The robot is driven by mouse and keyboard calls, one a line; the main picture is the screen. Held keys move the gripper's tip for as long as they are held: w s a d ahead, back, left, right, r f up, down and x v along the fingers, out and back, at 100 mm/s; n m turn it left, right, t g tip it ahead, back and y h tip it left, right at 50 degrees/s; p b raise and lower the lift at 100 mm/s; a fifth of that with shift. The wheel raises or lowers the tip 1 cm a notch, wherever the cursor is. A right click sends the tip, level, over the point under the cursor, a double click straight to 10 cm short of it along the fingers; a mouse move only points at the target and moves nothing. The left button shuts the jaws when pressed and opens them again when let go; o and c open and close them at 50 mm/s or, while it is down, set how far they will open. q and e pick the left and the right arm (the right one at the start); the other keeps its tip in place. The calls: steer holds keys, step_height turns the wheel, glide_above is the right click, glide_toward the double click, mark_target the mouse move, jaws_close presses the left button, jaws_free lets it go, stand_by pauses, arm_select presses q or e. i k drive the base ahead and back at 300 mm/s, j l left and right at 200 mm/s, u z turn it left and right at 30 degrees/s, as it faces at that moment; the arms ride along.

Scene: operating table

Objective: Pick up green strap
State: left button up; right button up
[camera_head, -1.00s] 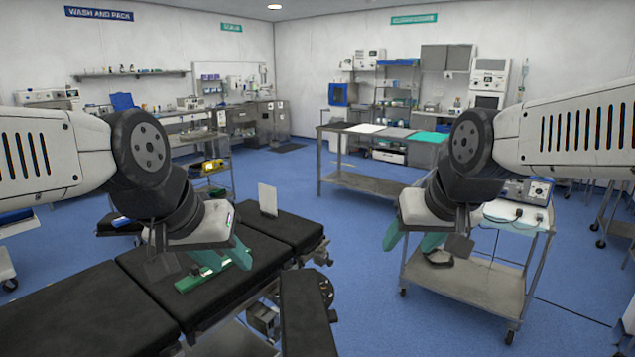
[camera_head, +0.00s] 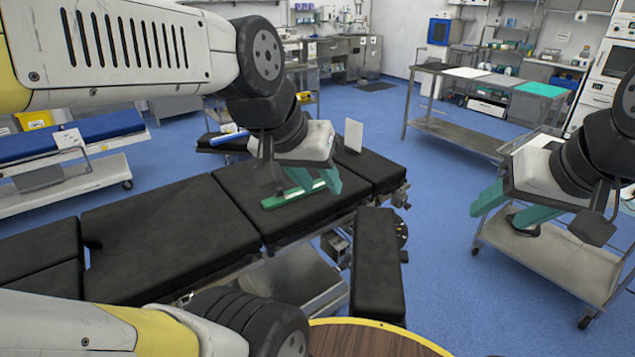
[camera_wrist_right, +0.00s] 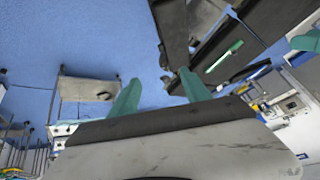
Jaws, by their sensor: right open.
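The green strap (camera_head: 294,193) lies flat on the black padded operating table (camera_head: 172,232), near its far part. It also shows as a thin green strip in the right wrist view (camera_wrist_right: 224,57). My left gripper (camera_head: 318,182) has green fingers and hangs over the strap, hiding part of it. Its two fingertips look spread apart; I cannot tell whether it touches the strap. My right gripper (camera_head: 530,219) is open and empty, off to the right of the table, above a metal cart. Its fingers also show apart in the right wrist view (camera_wrist_right: 160,94).
A small white upright panel (camera_head: 353,135) stands by the table beyond the strap. A padded arm board (camera_head: 377,263) juts out at the table's front. A metal cart (camera_head: 562,259) is at right. A long bench (camera_head: 457,131) stands behind, with open blue floor between.

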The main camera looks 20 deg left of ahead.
mark_target(272, 204)
steer(key=j+u, duration=0.1)
steer(key=u, duration=0.3)
steer(key=i+u, duration=0.1)
steer(key=u, duration=0.25)
steer(key=i+j+u, duration=0.1)
steer(key=u, duration=0.3)
steer(key=j+u, duration=0.1)
steer(key=u, duration=0.3)
steer(key=i, duration=0.15)
